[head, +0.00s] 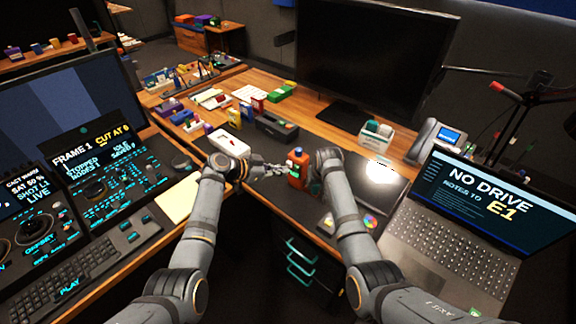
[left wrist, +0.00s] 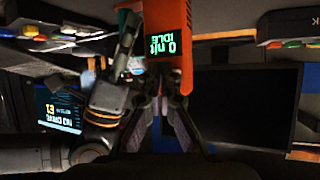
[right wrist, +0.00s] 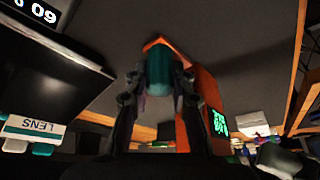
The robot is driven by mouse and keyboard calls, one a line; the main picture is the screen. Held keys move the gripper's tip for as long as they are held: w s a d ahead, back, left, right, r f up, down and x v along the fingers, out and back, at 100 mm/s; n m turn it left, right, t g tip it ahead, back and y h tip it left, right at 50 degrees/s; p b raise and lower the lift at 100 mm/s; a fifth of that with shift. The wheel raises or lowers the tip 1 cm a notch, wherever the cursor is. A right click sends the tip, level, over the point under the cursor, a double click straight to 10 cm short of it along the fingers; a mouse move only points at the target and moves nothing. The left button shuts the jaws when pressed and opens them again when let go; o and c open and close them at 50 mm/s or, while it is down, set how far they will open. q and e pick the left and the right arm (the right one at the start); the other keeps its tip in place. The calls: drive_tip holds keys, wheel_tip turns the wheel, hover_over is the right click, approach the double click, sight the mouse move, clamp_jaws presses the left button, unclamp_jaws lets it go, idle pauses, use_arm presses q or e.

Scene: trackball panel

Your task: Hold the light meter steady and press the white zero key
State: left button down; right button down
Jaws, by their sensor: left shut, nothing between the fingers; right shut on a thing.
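The light meter (head: 297,168) is an orange handheld block with a lit green display, upright above the dark desk mat in the head view. My right gripper (head: 312,166) is shut on it from the right. In the right wrist view, a teal rounded part of the meter (right wrist: 158,75) sits between the fingers. My left gripper (head: 284,171) is shut and empty, just left of the meter. I cannot make out the white zero key.
A laptop (head: 431,237) stands at the right and a control console (head: 112,185) at the left. A large monitor (head: 365,60) stands behind. A white-and-red device (head: 228,143) and a dark box (head: 276,127) lie behind my left arm. A colour-wheel card (head: 370,221) lies near the front edge.

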use_arm(q)
drive_tip(key=shift+w+d, duration=0.45)
drive_tip(key=shift+w, duration=0.05)
idle(0.9)
drive_tip(key=shift+s+a, duration=0.6)
drive_tip(key=shift+s, duration=0.1)
drive_tip(key=s+a, duration=0.1)
drive_tip(key=s, duration=0.1)
drive_tip(key=s+a, duration=0.1)
drive_tip(key=a, duration=0.1)
drive_tip(key=shift+s+a, duration=0.15)
drive_tip(key=shift+s, duration=0.2)
drive_tip(key=shift+r, duration=0.1)
idle(0.6)
drive_tip(key=s+a+r, duration=0.2)
drive_tip(key=a+r, duration=0.4)
drive_tip(key=shift+s+a+r, duration=0.25)
drive_tip(key=shift+s+r, duration=0.15)
